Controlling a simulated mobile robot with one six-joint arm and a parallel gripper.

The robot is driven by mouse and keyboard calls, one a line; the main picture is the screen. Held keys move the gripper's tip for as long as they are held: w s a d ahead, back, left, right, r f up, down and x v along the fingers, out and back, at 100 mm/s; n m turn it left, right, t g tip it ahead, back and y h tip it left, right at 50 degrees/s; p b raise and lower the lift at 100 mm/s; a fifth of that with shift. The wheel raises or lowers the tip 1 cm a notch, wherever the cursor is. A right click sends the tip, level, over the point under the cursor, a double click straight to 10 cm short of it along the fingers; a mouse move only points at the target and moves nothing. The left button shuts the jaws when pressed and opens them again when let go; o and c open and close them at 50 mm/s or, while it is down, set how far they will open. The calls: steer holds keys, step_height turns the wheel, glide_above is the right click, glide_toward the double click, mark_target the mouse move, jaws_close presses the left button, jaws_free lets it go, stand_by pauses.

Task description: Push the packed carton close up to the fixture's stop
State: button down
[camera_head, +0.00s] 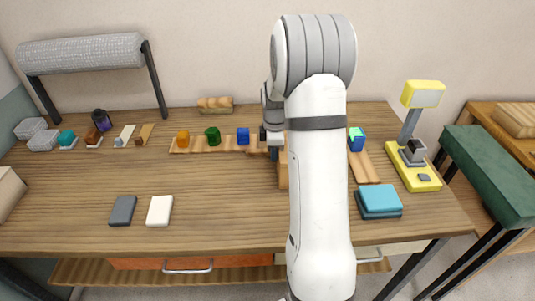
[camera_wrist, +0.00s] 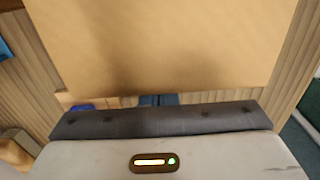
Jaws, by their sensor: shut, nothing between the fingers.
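The carton (camera_head: 283,172) is a plain brown box on the table, mostly hidden behind my arm in the head view. Its tan face (camera_wrist: 165,40) fills the upper middle of the wrist view. My gripper (camera_wrist: 158,99) is shut and empty, with its fingertips at the near edge of that face; I cannot tell whether they touch it. In the head view my gripper (camera_head: 274,150) is partly hidden, just behind the carton. I cannot make out the fixture or its stop; my arm covers that part of the table. The carton's contents are not visible.
A ribbed wooden strip (camera_head: 228,145) bears orange, green and blue pieces. Teal blocks (camera_head: 379,201) lie right of my arm, near a yellow stand (camera_head: 412,168). Dark (camera_head: 122,210) and white (camera_head: 160,210) slabs lie front left. The table between them and the carton is clear.

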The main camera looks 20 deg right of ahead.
steer(key=shift+w+a, duration=0.1)
steer(key=shift+a, duration=0.2)
steer(key=a, duration=0.1)
steer(key=w+a, duration=0.1)
steer(key=a, duration=0.1)
steer(key=shift+w+a+r, duration=0.1)
steer(key=shift+w+r, duration=0.1)
steer(key=shift+w, duration=0.2)
step_height(320, 180, up, 10)
steer(key=shift+s+f+b, duration=0.15)
steer(key=shift+f+b, duration=0.1)
steer(key=shift+b, duration=0.15)
steer(key=s+a+r+m+t, duration=0.1)
steer(key=s+a+m, duration=0.3)
steer(key=s, duration=0.4)
steer(key=s+a+r+m+t, duration=0.1)
steer(key=s+a+m, duration=0.3)
steer(key=s, duration=0.5)
steer(key=s+a+r+m, duration=0.1)
steer(key=s+a+m, duration=0.3)
steer(key=s, duration=0.5)
steer(key=shift+r+m+t, duration=0.25)
steer(key=shift+m+t, duration=0.15)
steer(key=shift+m, duration=0.4)
